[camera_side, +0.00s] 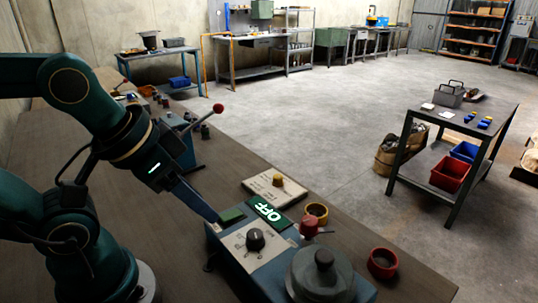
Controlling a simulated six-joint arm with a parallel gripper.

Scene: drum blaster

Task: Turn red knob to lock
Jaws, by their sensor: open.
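A red knob (309,227) stands on the far right edge of the blue machine box (262,284), beside the round grey drum lid (322,270). My gripper (213,215) comes in from the left and points down to the right. Its tips are near the box's far left corner, by a dark green block (231,215), and apart from the red knob. Seen from the side, the fingers overlap, and nothing shows between them.
A red-balled lever (218,108) rises behind my gripper. A cart (455,125) stands on the floor at right.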

